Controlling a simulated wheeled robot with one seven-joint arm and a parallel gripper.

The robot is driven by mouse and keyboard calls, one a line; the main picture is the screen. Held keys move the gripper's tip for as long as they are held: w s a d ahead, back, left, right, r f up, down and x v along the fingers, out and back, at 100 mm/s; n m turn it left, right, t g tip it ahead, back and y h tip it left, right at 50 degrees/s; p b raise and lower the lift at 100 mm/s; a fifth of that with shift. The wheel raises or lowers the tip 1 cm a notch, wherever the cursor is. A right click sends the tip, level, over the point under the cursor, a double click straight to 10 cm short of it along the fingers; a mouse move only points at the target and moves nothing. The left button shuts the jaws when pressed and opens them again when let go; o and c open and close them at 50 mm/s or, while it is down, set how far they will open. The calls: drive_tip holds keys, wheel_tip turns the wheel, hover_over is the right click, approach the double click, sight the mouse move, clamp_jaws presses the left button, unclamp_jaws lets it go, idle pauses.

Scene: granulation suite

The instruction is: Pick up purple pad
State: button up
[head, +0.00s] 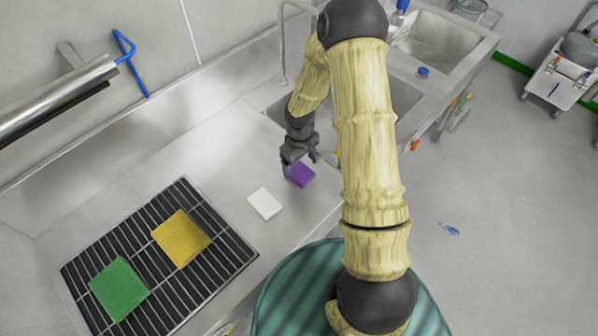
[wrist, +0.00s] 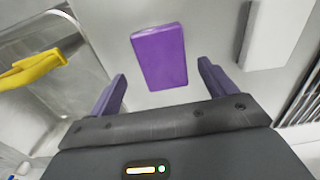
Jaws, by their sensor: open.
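The purple pad (head: 299,174) lies flat on the steel counter (head: 225,160), near the sink edge, in the head view. It shows whole in the wrist view (wrist: 159,56), just beyond the fingertips and roughly centred between them. My gripper (head: 300,160) is over the counter right at the pad, partly hiding it in the head view. In the wrist view my gripper (wrist: 161,78) has its two fingers spread wide apart with nothing between them. I cannot tell the exact height of the fingers above the counter.
A white pad (head: 265,204) lies left of the purple pad. A black slotted rack (head: 205,207) holds a yellow pad (head: 181,238) and a green pad (head: 119,289). A sink basin (head: 400,96) lies to the right. A yellow object (wrist: 35,70) shows at the left in the wrist view.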

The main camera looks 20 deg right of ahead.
sight(299, 171)
drive_tip(key=shift+s+a+f+p, duration=0.15)
drive_tip(key=shift+f+p, duration=0.3)
drive_tip(key=shift+f, duration=1.45)
drive_tip(key=c, duration=1.2)
drive_tip(key=shift+r, duration=0.1)
wheel_tip(299, 171, up, 10)
drive_tip(key=shift+f+b, duration=0.1)
drive_tip(key=shift+b, duration=0.85)
